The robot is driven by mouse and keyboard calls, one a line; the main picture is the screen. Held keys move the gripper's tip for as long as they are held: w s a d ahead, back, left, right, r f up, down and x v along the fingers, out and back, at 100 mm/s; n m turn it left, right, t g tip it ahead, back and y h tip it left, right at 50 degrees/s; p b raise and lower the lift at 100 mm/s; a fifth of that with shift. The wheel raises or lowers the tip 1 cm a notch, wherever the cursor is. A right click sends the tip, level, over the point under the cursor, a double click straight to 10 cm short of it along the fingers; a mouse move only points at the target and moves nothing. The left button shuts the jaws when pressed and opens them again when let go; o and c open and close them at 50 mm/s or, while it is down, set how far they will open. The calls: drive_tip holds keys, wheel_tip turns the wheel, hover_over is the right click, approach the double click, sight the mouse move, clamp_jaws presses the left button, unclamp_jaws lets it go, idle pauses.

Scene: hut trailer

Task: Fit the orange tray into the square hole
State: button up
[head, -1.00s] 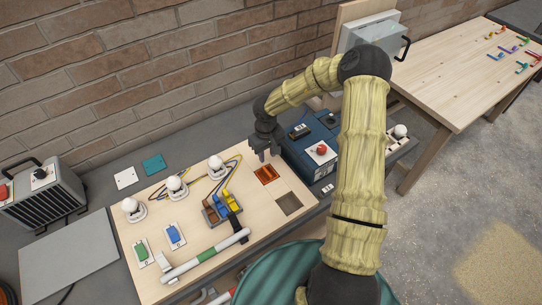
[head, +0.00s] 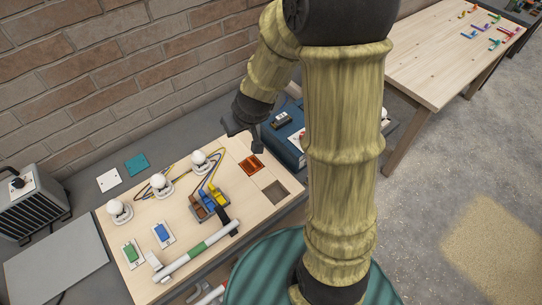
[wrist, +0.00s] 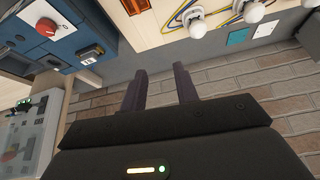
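The orange tray (head: 250,166), small and rectangular with darker markings inside, is at the right part of the light wooden board (head: 190,243). I cannot tell whether it lies on the board or in a recess. The square hole (head: 275,192), a grey-brown recess, is in the board just right of and nearer than the tray. My gripper (head: 243,135) is above the board's far edge, behind the tray and apart from it. In the wrist view my gripper (wrist: 160,82) has its two fingers apart with nothing between them.
A blue box (head: 287,139) with a red button stands close right of my gripper. The brick wall (head: 120,90) is behind.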

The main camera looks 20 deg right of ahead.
drive_tip(key=s+d+r+m+g, duration=0.1)
drive_tip(key=s, duration=0.6)
drive_tip(key=s+d+r+m+g+h, duration=0.1)
drive_tip(key=s+d, duration=0.1)
drive_tip(key=s, duration=0.5)
drive_tip(key=shift+d+r+g, duration=0.25)
drive_tip(key=shift+d+g, duration=0.05)
drive_tip(key=shift+g, duration=0.1)
drive_tip(key=b+x, duration=0.3)
drive_tip(key=s+b+x, duration=0.1)
drive_tip(key=b+x, duration=0.1)
drive_tip(key=b, duration=0.1)
drive_tip(key=shift+f, duration=0.5)
